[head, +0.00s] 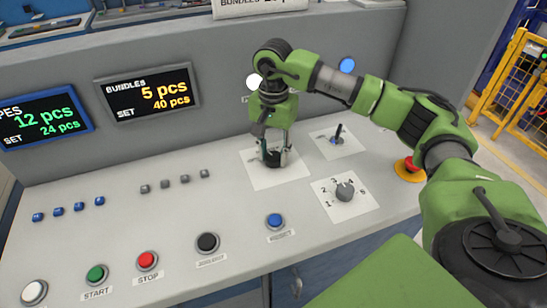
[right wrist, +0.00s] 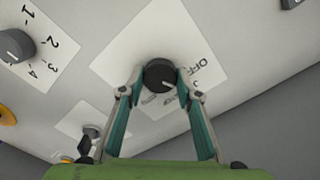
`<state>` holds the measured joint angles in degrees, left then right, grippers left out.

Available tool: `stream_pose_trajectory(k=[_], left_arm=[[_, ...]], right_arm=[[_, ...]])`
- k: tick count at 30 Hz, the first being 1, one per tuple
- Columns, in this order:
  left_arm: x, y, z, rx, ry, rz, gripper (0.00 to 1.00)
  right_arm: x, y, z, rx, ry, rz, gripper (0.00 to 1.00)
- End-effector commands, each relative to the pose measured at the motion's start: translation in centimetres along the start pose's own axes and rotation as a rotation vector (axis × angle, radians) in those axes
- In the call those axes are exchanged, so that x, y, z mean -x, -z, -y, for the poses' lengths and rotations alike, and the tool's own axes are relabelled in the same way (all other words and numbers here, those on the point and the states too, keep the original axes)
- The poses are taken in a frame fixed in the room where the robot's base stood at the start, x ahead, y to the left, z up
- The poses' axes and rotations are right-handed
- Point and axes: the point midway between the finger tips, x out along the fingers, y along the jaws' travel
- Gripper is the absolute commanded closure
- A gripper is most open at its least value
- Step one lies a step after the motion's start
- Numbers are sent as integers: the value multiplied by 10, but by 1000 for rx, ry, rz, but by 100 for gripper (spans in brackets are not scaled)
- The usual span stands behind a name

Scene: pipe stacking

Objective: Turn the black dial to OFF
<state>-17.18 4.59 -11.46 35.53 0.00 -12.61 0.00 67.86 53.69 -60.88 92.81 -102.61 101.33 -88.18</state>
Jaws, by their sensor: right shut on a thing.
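The black dial (right wrist: 159,75) sits on a white label plate (right wrist: 130,45) on the sloped panel. The word OFF is printed to the dial's right in the right wrist view; another word below it is partly covered. A pale mark shows on the dial, but I cannot tell clearly where it points. My right gripper (right wrist: 159,78) has its two fingers on either side of the dial, shut on it. In the head view my right gripper (head: 275,158) comes down from above and mostly hides the dial. My left gripper is not in view.
A grey numbered knob (head: 344,191) and a small black lever (head: 338,132) stand right of the dial. A red emergency button (head: 408,168) is further right, near my arm. Blue (head: 275,221), black (head: 207,243), red and green buttons line the front edge. Two displays hang behind.

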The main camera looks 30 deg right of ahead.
Motion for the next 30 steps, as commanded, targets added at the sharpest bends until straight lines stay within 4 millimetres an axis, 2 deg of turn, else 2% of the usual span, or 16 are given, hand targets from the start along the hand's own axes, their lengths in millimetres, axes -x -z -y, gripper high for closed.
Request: stream_pose_trajectory(k=[3,15,30], left_arm=[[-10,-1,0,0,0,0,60],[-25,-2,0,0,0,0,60],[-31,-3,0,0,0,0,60]], right_arm=[[-1,0,1,111,4,-1,90],[0,0,1,441,3,-2,90],[1,0,1,616,3,-1,90]])
